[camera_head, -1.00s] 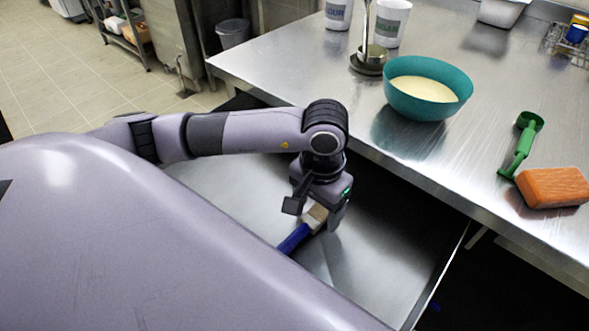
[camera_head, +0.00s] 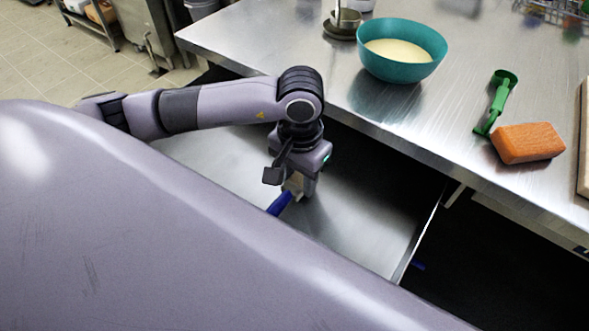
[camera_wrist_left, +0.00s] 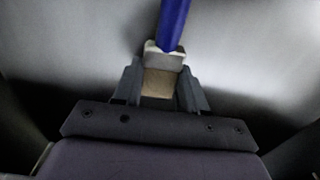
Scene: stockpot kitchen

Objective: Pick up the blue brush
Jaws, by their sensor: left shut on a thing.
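The blue brush has a blue handle (camera_head: 279,204) and a pale bristle end, and is in the open metal drawer (camera_head: 345,222) below the counter. My left gripper (camera_head: 297,190) points down into the drawer and is shut on the brush near its bristle end. In the left wrist view the brush (camera_wrist_left: 172,25) runs up from between the two fingers (camera_wrist_left: 160,88), with its metal band and tan bristles between them. Part of the handle is hidden behind my own body in the head view. My right gripper is not in view.
On the steel counter (camera_head: 440,120) stand a teal bowl (camera_head: 402,72) with pale contents, a green scoop-like tool (camera_head: 497,100) and an orange sponge (camera_head: 528,143). The counter edge runs close beside my left gripper. The rest of the drawer floor looks clear.

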